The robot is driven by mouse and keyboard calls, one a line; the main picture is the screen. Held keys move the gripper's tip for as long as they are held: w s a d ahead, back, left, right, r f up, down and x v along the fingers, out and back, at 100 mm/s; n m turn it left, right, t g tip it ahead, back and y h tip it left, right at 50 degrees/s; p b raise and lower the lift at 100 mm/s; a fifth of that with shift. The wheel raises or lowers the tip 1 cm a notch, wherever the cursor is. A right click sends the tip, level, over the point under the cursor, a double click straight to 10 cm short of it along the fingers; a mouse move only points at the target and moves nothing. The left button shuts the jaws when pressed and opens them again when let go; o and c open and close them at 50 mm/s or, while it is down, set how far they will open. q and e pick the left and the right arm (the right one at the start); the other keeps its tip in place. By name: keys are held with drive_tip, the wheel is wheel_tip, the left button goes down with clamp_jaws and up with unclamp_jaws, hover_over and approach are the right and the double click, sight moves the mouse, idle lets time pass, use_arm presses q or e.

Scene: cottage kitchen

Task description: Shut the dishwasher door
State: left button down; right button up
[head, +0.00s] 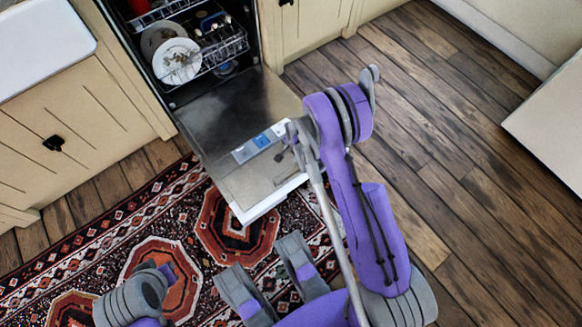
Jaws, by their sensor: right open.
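The dishwasher door (222,112) is folded down, wide open, its steel inner face up with a blue-and-grey dispenser on it. Its white front edge reaches out over the rug. The dishwasher's rack (222,52) holds plates and cutlery inside the cavity. My right gripper (260,256) is open and empty, in front of the door's outer edge and above the rug in the picture. I cannot tell its height. My right arm covers the right part of the door. Part of my left arm shows at the lower left, but its gripper is not in view.
Cream cabinets (60,140) flank the dishwasher, with a white sink (40,45) at the top left. A patterned rug (110,240) lies along the front. Bare wooden floor (460,170) is open to the right, up to a white-topped unit (550,125).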

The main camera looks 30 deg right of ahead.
drive_tip(key=m, duration=0.1)
approach(291, 169)
drive_tip(key=f+b, duration=0.1)
drive_tip(key=f, duration=0.1)
drive_tip(key=w+f+b, duration=0.1)
drive_tip(key=f, duration=0.2)
drive_tip(key=f+b, duration=0.1)
drive_tip(key=f, duration=0.1)
drive_tip(key=shift+w+a+f, duration=0.15)
drive_tip(key=shift+w+f, duration=0.15)
clamp_jaws()
idle(1.1)
